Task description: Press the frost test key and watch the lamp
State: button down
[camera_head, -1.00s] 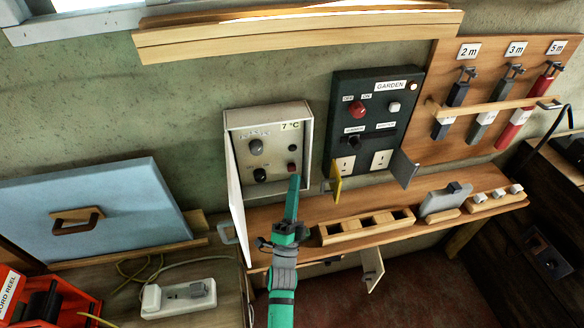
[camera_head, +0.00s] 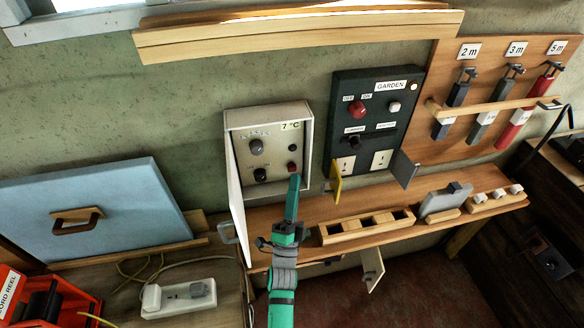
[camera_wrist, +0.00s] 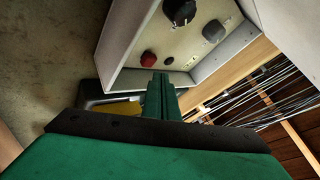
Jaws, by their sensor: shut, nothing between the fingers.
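The frost box is an open pale case (camera_head: 229,122) on the wall with a "7 °C" label. A red round key (camera_head: 292,167) sits low on the right of its panel; it also shows in the wrist view (camera_wrist: 148,58). A small dark round piece above the key (camera_head: 292,148), probably the lamp, looks unlit; it also shows in the wrist view (camera_wrist: 169,60). My gripper (camera_head: 295,178) is shut and empty, its fingertips just below the key in the picture. In the wrist view the fingertips (camera_wrist: 160,80) point at the panel, and contact with the key cannot be told.
A grey knob (camera_head: 256,147) and a black knob (camera_head: 260,175) share the panel. The case's door (camera_head: 236,190) stands open at left. A dark GARDEN panel (camera_head: 373,98) with a yellow flap (camera_head: 336,184) is close on the right. A wooden shelf (camera_head: 300,207) runs below.

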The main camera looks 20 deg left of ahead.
jog(key=shift+w+a, duration=0.1)
jog(key=shift+w, duration=0.05)
dwell(0.5)
jog(key=shift+w+a, duration=0.15)
jog(key=shift+w, duration=0.05)
jog(key=shift+w+a, duration=0.3)
jog(key=shift+w, duration=0.1)
dwell(0.9)
jog(key=shift+s+d, duration=0.1)
jog(key=shift+s, duration=0.05)
jog(key=shift+s+d, duration=0.45)
jog(key=shift+s, duration=0.2)
jog(key=shift+s+d, duration=0.55)
jog(key=shift+s, duration=0.25)
jog(key=shift+s+d, duration=0.6)
jog(key=shift+s, duration=0.25)
jog(key=shift+s+d, duration=0.55)
jog(key=shift+s, duration=0.25)
